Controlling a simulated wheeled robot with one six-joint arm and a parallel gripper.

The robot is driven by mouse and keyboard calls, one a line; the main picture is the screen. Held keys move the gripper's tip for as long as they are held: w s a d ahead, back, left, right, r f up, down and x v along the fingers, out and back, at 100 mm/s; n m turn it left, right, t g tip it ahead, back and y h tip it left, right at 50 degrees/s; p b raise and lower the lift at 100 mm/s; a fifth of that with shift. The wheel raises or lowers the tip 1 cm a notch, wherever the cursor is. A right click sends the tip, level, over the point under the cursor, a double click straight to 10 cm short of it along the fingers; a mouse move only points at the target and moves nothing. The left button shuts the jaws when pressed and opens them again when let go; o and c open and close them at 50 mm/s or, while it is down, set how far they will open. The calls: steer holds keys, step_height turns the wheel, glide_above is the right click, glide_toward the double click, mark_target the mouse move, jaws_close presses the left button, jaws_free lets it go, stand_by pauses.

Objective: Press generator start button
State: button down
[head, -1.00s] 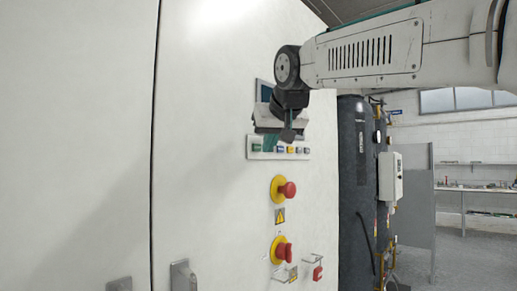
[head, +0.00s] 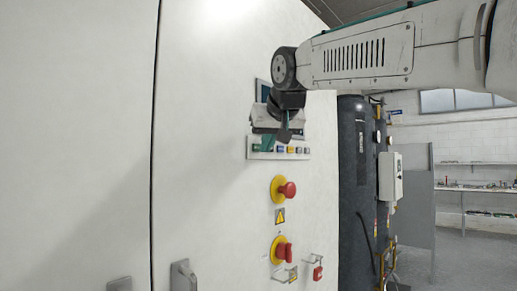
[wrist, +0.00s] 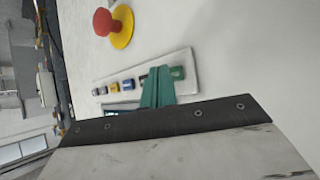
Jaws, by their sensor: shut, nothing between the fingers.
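A pale strip panel (head: 301,154) with a row of small coloured buttons is on the white cabinet face, below a screen (head: 263,90). A green button (wrist: 178,72) is at one end of the row in the wrist view, with a yellow button (wrist: 128,85) and a blue button (wrist: 112,88) farther along. No labels are readable. My gripper (wrist: 158,75) is shut and empty, its teal fingers in front of the strip beside the green button. The fingers hide part of the row. I cannot tell whether the fingertips touch the panel.
Two red mushroom buttons on yellow rings, an upper one (head: 288,189) and a lower one (head: 284,252), stick out below the strip. A small red padlock-like item (head: 318,272) hangs near the lower one. A dark tank (head: 355,200) stands right of the cabinet.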

steer(key=shift+w+a, duration=0.25)
steer(key=shift+a, duration=0.1)
stand_by(0.7)
steer(key=shift+d, duration=0.1)
steer(key=shift+s+d, duration=0.45)
steer(key=shift+d, duration=0.05)
stand_by(0.4)
steer(key=shift+s+d, duration=0.8)
steer(key=shift+d, duration=0.2)
steer(key=shift+s+d, duration=0.75)
steer(key=shift+d, duration=0.25)
